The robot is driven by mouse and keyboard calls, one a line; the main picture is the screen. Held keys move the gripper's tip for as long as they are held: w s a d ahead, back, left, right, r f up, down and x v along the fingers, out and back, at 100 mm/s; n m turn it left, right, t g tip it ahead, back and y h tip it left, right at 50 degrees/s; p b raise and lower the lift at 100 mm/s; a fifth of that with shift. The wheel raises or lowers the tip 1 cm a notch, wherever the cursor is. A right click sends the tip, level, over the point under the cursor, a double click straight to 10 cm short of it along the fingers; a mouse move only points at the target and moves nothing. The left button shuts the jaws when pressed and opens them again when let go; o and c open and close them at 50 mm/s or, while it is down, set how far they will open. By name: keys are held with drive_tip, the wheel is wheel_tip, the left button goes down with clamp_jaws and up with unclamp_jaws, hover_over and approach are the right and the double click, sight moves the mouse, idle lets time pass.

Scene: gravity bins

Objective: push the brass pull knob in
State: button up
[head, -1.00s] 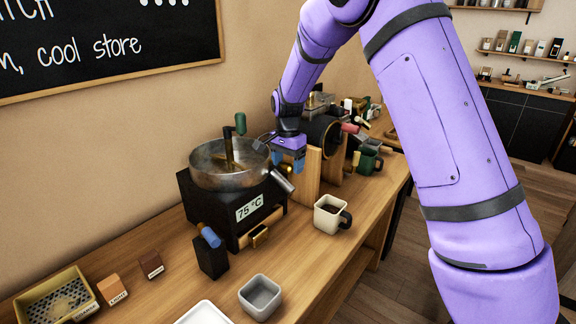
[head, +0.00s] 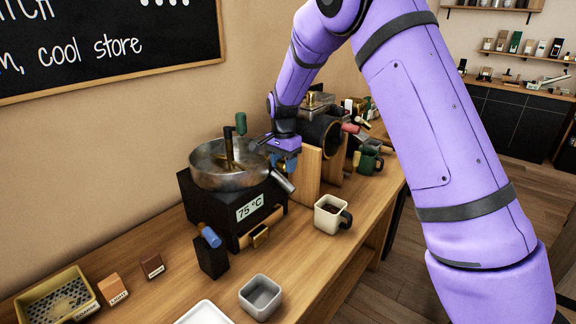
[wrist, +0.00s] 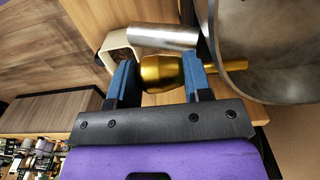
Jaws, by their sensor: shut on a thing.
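The brass pull knob (wrist: 160,72) is a rounded gold knob in the wrist view. Its thin brass rod (wrist: 234,66) runs right, past the rim of the steel pan. My gripper (wrist: 158,75) has its two blue fingers shut on the knob, one on each side. In the head view my gripper (head: 284,162) is just right of the steel pan (head: 205,178), above the metal spout. I cannot make out the knob clearly there.
The metal spout (head: 281,180) slopes down just below my gripper. A roaster drum (head: 322,132) with wooden supports stands close behind and to the right. A white cup (head: 328,213) and a grey cup (head: 260,297) stand on the counter.

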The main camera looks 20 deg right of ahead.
drive_tip(key=shift+w+a, duration=0.35)
drive_tip(key=shift+w, duration=0.15)
drive_tip(key=o, duration=1.3)
